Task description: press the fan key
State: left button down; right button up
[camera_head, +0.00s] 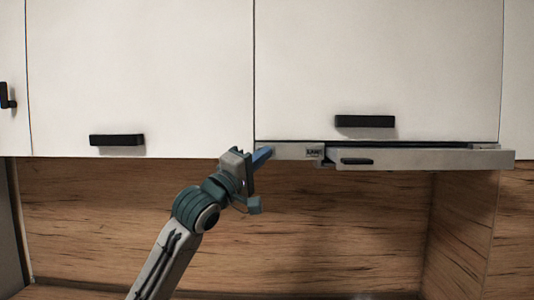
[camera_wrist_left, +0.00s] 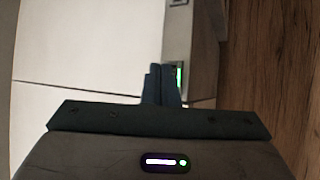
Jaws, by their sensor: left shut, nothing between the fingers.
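The slim range hood (camera_head: 420,158) sits under the right-hand wall cabinet, its metal front strip facing me. My left gripper (camera_head: 267,152) is shut and empty, with its blue fingertips at the left end of that strip. In the left wrist view the closed fingertips (camera_wrist_left: 161,72) are right beside a small dark key with a green light (camera_wrist_left: 180,75) on the strip. I cannot tell whether they touch it or whether it is the fan key. In the head view my fingers hide that spot. A small dark-marked panel (camera_head: 314,152) is further right on the strip. My right gripper is not in view.
White cabinet doors (camera_head: 140,70) with black handles (camera_head: 117,140) are above. The hood's front piece with a dark handle (camera_head: 357,161) juts out on the right. The wood-look splashback (camera_head: 330,215) is behind my arm, and the space in front of it is clear.

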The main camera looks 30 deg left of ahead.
pick_arm(q)
jog(key=shift+w, duration=0.1)
dwell(0.4)
jog(key=shift+w+a, duration=0.25)
jog(key=shift+w, duration=0.05)
jog(key=shift+w, duration=0.1)
dwell(0.4)
jog(key=shift+s+d, duration=0.25)
jog(key=shift+s, duration=0.25)
jog(key=shift+b, duration=0.3)
jog(key=s+d+b, duration=0.1)
jog(key=s+d, duration=0.2)
jog(key=s, duration=0.2)
dwell(0.3)
